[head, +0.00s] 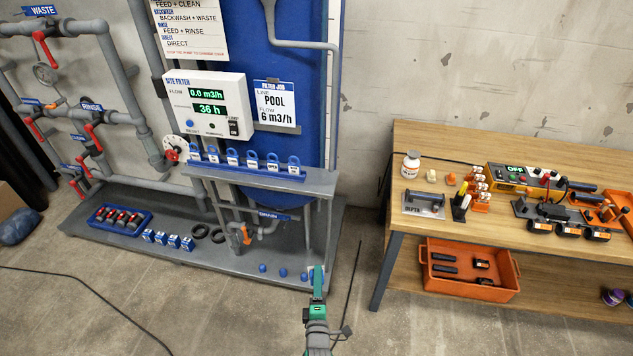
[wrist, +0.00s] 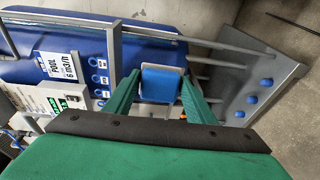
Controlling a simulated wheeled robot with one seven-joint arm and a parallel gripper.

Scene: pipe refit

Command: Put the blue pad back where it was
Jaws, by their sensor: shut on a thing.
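My gripper (head: 317,282) is over the right front corner of the grey skid base, fingers pointing up in the head view. In the wrist view its two green fingers (wrist: 160,90) are shut on the blue pad (wrist: 162,84), a rounded blue square with a pale edge, one finger at each side. The pad is hard to make out in the head view. Several small blue round caps (head: 262,268) sit on the base, left of my gripper; in the wrist view blue caps (wrist: 266,83) show at the right, apart from the pad.
A grey shelf (head: 250,176) with a row of blue labelled tags stands above the base, before the blue tank (head: 275,95). A blue tray (head: 120,219) and small blue boxes are on the base's left. A wooden workbench (head: 470,222) stands right. Bare floor lies between.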

